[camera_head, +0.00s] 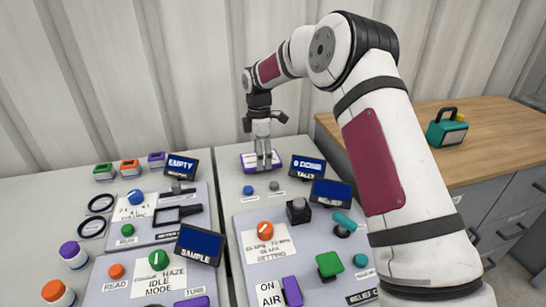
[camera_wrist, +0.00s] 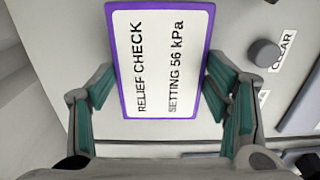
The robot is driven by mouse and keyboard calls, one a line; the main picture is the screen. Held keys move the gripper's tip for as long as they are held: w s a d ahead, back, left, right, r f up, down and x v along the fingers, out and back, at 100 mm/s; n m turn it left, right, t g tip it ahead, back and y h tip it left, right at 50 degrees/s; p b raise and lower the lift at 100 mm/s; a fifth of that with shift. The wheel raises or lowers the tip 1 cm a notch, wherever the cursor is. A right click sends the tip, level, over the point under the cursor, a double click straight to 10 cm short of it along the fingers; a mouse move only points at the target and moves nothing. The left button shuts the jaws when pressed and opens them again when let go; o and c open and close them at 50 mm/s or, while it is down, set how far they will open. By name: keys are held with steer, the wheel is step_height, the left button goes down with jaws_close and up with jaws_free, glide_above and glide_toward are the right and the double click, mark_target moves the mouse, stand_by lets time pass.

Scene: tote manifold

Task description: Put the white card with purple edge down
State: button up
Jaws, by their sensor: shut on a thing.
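The white card with purple edge (camera_wrist: 158,60) fills the upper middle of the wrist view and reads "RELIEF CHECK SETTING 56 kPa". My gripper (camera_wrist: 160,95) is shut on it, with one teal-padded finger at each long side. In the head view the card (camera_head: 250,162) is at the back of the pale worktop, and my gripper (camera_head: 264,164) points down at it. The fingers hide part of the card there. I cannot tell whether the card touches the worktop.
Right of the card stands the "TALLY" display (camera_head: 308,168), with a blue button (camera_head: 248,190) and a grey button (camera_head: 274,186) in front. The control panel (camera_head: 290,245) with knobs is nearer. Small coloured containers (camera_head: 130,166) stand at left.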

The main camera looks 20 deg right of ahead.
mark_target(273, 157)
steer(key=d, duration=0.4)
steer(key=shift+d, duration=0.15)
steer(key=shift+a+f, duration=0.2)
steer(key=shift+f, duration=0.35)
steer(key=shift+f, duration=0.15)
steer(key=o, duration=1.1)
